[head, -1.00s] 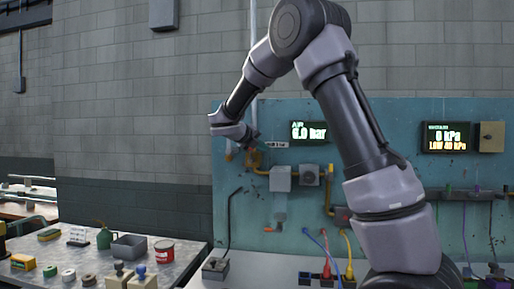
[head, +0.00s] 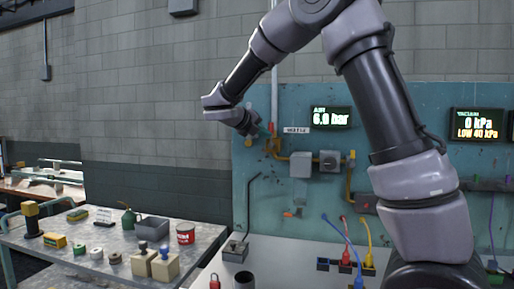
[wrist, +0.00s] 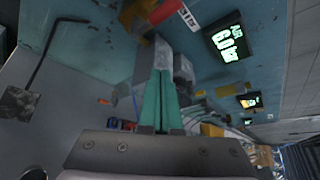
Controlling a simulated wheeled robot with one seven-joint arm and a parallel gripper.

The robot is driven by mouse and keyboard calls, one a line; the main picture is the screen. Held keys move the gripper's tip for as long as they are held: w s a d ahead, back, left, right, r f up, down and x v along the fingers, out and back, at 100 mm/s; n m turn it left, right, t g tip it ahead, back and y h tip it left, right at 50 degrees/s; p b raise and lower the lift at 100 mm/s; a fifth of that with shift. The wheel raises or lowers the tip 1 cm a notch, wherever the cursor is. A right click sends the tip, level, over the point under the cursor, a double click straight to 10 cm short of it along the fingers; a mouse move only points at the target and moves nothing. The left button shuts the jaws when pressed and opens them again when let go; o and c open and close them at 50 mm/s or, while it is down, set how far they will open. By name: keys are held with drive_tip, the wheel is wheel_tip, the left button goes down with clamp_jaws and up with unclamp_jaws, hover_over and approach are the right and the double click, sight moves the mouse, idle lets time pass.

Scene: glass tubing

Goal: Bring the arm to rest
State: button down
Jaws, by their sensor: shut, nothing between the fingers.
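My arm rises on the right of the head view and bends over to the left, with its wrist in front of the grey block wall. My gripper (head: 264,131) is at the upper left edge of the blue panel (head: 400,108), held well above the benches. In the wrist view its green fingers (wrist: 155,92) lie side by side, shut and empty. The fingers point toward the blue panel with its pipes and valves. The exact gap between fingertips and panel cannot be told.
A grey bench (head: 115,256) on the left bears a red can (head: 186,233), a grey bin (head: 152,229), stamps and small parts. A white worktop (head: 290,262) lies below the panel. Yellow pipe fittings (head: 281,151) sit close to my gripper. The air display (head: 331,117) reads 6.0 bar.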

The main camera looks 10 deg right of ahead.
drive_tip(key=s+d+f+m+g+y, duration=0.2)
drive_tip(key=s+d+m+g+y, duration=0.3)
drive_tip(key=s+d+m, duration=0.95)
drive_tip(key=s+a+m+t+y, duration=0.1)
drive_tip(key=s+a+m+y, duration=0.1)
drive_tip(key=s+m, duration=0.6)
drive_tip(key=s+a+f+m+t+y, duration=0.1)
drive_tip(key=s+m+y, duration=0.4)
drive_tip(key=m, duration=1.3)
drive_tip(key=s+a, duration=0.1)
drive_tip(key=s, duration=0.3)
drive_tip(key=shift+s+a+f+t, duration=0.2)
drive_tip(key=shift+a+t, duration=0.1)
drive_tip(key=shift+a, duration=0.05)
